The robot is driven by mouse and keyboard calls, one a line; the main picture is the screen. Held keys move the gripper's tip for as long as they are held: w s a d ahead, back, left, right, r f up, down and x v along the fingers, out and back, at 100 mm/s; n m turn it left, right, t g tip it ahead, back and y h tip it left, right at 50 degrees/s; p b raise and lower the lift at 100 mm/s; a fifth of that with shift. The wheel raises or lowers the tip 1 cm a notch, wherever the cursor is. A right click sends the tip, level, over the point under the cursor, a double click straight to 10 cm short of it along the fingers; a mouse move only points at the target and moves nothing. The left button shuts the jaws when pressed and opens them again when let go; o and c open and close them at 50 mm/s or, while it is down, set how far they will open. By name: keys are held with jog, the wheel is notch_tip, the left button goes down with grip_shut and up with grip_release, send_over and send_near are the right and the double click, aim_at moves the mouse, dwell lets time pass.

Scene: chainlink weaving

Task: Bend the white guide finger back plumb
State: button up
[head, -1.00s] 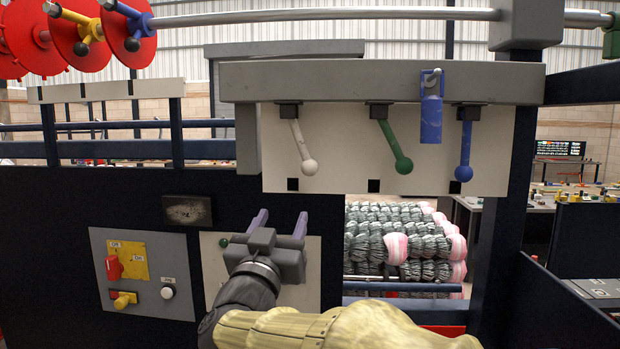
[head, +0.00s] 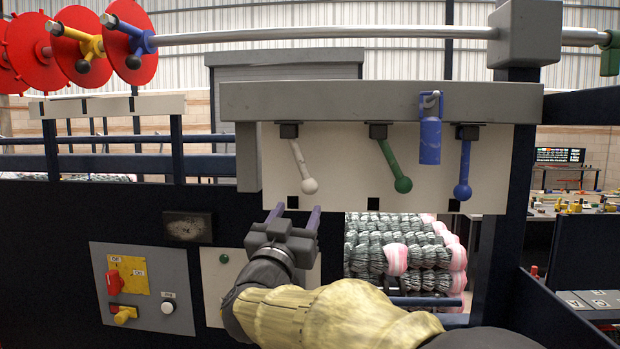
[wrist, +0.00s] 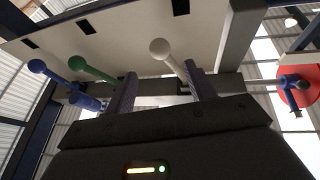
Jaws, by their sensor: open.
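The white guide finger (head: 301,165) hangs from a dark block under the grey beam (head: 380,103), its ball end tilted to the right. The green finger (head: 393,165) also tilts right, and the blue finger (head: 463,170) hangs nearly straight. My gripper (head: 294,212) is open and empty, its two purple-grey fingers pointing up just below the white ball. In the wrist view, the white finger (wrist: 172,60) shows between my gripper's fingers (wrist: 160,88), nearer the right one. I cannot tell whether they touch. The green (wrist: 90,68) and blue (wrist: 48,73) fingers show at left.
A blue padlock-like tag (head: 430,140) hangs from the beam between the green and blue fingers. A pale panel (head: 340,185) stands behind the fingers. A control box (head: 143,290) with red and yellow switches is at lower left. Wrapped bundles (head: 400,255) lie behind the opening.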

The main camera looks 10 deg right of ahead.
aim_at(307, 191)
jog(key=p+x, duration=0.4)
jog(key=x, duration=0.6)
jog(key=shift+w+d, duration=0.1)
jog(key=shift+w, duration=0.1)
grip_shut()
